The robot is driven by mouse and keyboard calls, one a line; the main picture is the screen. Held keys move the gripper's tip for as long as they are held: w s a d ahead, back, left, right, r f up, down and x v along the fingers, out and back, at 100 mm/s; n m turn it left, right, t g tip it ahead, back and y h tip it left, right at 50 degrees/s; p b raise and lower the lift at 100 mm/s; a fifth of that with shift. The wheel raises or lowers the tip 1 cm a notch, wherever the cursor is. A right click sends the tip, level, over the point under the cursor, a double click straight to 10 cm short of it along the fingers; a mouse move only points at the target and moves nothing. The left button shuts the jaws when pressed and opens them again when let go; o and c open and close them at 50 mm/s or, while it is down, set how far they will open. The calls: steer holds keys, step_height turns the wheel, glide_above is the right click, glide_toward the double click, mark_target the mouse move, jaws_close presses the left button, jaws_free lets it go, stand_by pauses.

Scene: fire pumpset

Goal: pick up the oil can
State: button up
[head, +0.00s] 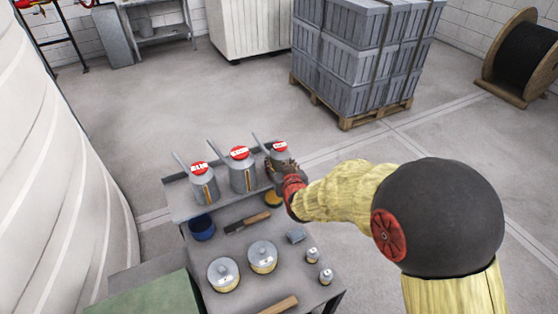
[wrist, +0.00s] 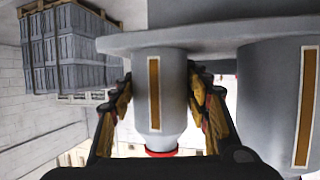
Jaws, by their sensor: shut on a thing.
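Three grey cans with red-and-white tops and slanted spouts stand in a row on the raised shelf of a small grey bench in the head view. They are the left can (head: 203,183), the middle can (head: 242,172) and the smaller right can (head: 280,149). My gripper (head: 281,167) is at the right can and partly hides it. In the wrist view, which looks upside down, my gripper (wrist: 162,92) is shut with a finger on each side of this can (wrist: 171,75). Its base is at the shelf; I cannot tell whether it is clear of it.
The middle can stands close beside the held one. Lower on the bench are two lidded pots (head: 262,257), a blue cup (head: 202,228), a brush (head: 248,223) and small weights (head: 326,276). A pallet of crates (head: 362,60) stands behind. The floor between is clear.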

steer(key=c, duration=0.5)
steer(key=shift+r, duration=0.1)
